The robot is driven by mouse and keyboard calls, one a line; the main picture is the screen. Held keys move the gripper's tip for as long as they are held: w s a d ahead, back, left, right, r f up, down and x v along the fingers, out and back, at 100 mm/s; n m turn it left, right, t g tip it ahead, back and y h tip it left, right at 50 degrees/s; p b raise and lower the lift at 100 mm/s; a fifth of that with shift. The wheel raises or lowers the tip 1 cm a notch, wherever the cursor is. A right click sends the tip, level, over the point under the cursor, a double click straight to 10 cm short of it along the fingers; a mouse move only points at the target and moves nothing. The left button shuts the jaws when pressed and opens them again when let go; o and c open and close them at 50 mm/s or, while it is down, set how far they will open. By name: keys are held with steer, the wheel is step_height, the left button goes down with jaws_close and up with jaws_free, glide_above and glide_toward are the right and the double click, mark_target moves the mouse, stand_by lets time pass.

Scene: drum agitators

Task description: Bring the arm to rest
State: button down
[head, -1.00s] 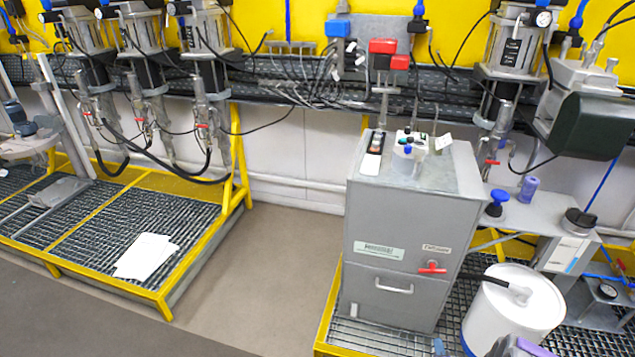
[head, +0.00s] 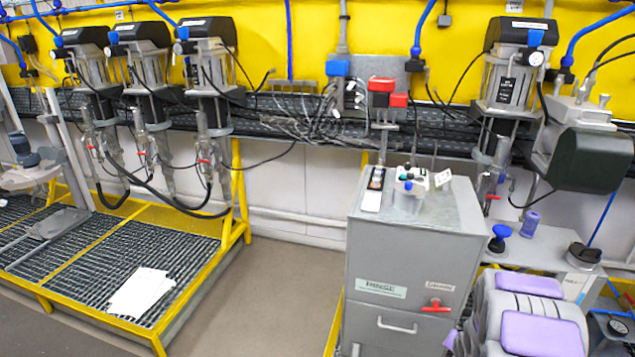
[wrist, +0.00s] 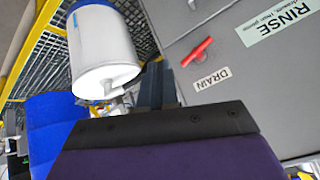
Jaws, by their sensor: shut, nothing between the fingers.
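My arm (head: 530,325), grey with purple pads, shows at the bottom right of the head view, in front of the bench and the cabinet's right side. My gripper (wrist: 155,88) shows in the wrist view as a dark narrow shape, shut with nothing held. It points toward the grey rinse cabinet and a white drum (wrist: 102,55). The cabinet's red drain handle (wrist: 197,53) is to the right of the gripper, apart from it. My gripper cannot be made out in the head view.
The grey rinse cabinet (head: 410,262) stands right of centre, with small items on top. Drum agitators (head: 205,70) hang along the yellow wall. A yellow-framed grating (head: 110,258) with white papers (head: 140,294) lies at left. The floor (head: 270,285) between is clear.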

steer(key=s+a+r+n+g, duration=0.2)
steer(key=s+a+r, duration=0.4)
steer(key=r, duration=0.2)
steer(key=s+a+r+n+g, duration=0.1)
steer(key=s+a+r+g, duration=0.1)
steer(key=s+a+r, duration=0.6)
steer(key=s+a+r+n+g+y, duration=0.1)
steer(key=s+a+r+n, duration=0.1)
steer(key=s, duration=0.6)
steer(key=s+a+r+n+g, duration=0.1)
steer(key=s+a+r+g, duration=0.1)
steer(key=s+a+r, duration=0.3)
steer(key=s+a+r+n+g+y, duration=0.1)
steer(key=s+a+r+n+g, duration=0.1)
steer(key=s, duration=1)
steer(key=shift+a+r+n+y, duration=0.3)
steer(key=shift+a+r, duration=0.6)
steer(key=shift+a, duration=0.35)
steer(key=shift+w, duration=0.1)
